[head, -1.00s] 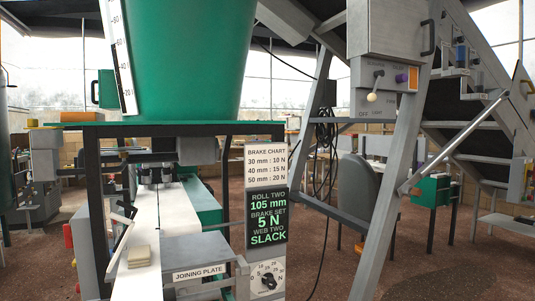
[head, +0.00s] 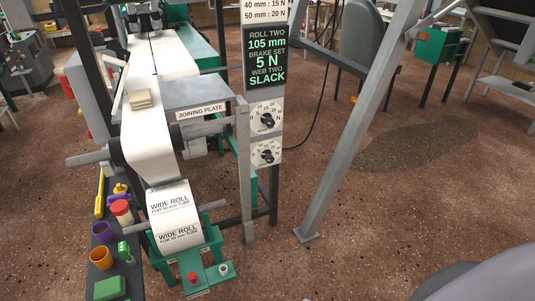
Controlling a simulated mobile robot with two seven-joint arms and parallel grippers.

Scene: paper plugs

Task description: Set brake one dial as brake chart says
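Two white dials with black knobs sit on the post below the display: an upper dial (head: 266,118) and a lower dial (head: 266,153). Their scales run in N; the pointers are too small to read, and I cannot tell which is brake one. The brake chart (head: 265,10) is cut by the top edge; its visible lines read 40 mm : 15 N and 50 mm : 20 N. The dark display (head: 265,60) reads roll two 105 mm, brake set 5 N, web two slack. A paper roll (head: 175,215) is labelled wide roll for 50 mm tube. Neither gripper shows.
The joining plate (head: 200,112) and white web (head: 148,135) are left of the dials. A slanted grey leg (head: 355,120) stands to their right. A dark bench (head: 128,270) holds cups and small parts. Brown floor (head: 400,220) is open at right.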

